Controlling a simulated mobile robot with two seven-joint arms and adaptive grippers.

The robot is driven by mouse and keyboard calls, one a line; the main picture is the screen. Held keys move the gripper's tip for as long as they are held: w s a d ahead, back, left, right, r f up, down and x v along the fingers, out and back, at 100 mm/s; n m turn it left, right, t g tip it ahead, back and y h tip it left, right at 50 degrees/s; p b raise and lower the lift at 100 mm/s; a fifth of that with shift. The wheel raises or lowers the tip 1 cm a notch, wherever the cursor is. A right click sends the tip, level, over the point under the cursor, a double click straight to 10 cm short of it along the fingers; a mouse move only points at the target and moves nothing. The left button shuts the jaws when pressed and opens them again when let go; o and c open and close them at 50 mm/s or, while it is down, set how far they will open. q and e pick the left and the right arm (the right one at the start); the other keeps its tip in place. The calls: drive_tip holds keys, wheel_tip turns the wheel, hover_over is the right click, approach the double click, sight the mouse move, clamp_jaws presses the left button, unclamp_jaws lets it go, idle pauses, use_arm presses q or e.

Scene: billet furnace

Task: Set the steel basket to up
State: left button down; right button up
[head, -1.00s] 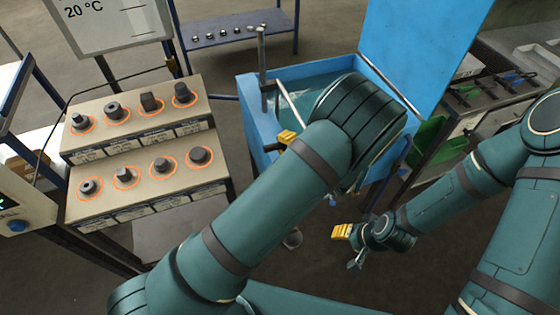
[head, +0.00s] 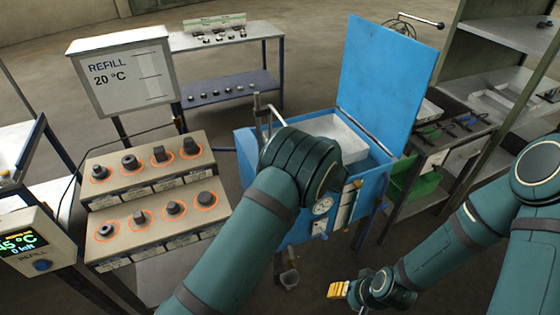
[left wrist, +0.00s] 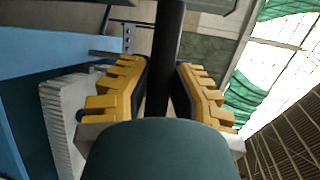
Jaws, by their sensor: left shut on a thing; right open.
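The steel basket (head: 346,132) shows as a pale grey box shape in the open top of the blue tank (head: 246,148), partly hidden by my left arm. A pale grey ribbed thing, likely the basket, stands beside the left finger in the left wrist view (left wrist: 60,120). My left gripper (left wrist: 160,95) is shut on a dark bar (left wrist: 166,45) between its yellow finger pads. In the head view my own arm hides that gripper. A metal post (head: 258,110) stands at the tank's left side. My right gripper (head: 346,291) is open and empty, low in front of the tank.
The tank's blue lid (head: 388,75) stands open behind it. A stepped rack (head: 150,195) with several dark metal parts is at left, below a "REFILL 20 °C" sign (head: 125,75). A side bench (head: 440,160) is at right. Floor shows behind the tank.

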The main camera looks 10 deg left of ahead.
use_arm(q)
drive_tip(key=shift+w+a+r, duration=0.15)
drive_tip(key=shift+a+r, duration=0.05)
drive_tip(key=shift+r, duration=0.2)
drive_tip(key=c, duration=0.8)
unclamp_jaws()
drive_tip(key=shift+c, duration=0.2)
drive_tip(key=shift+f, duration=0.1)
drive_tip(key=shift+s+d, duration=0.35)
drive_tip(key=shift+d, duration=0.15)
drive_tip(key=v, duration=1.1)
drive_tip(key=shift+a, duration=0.1)
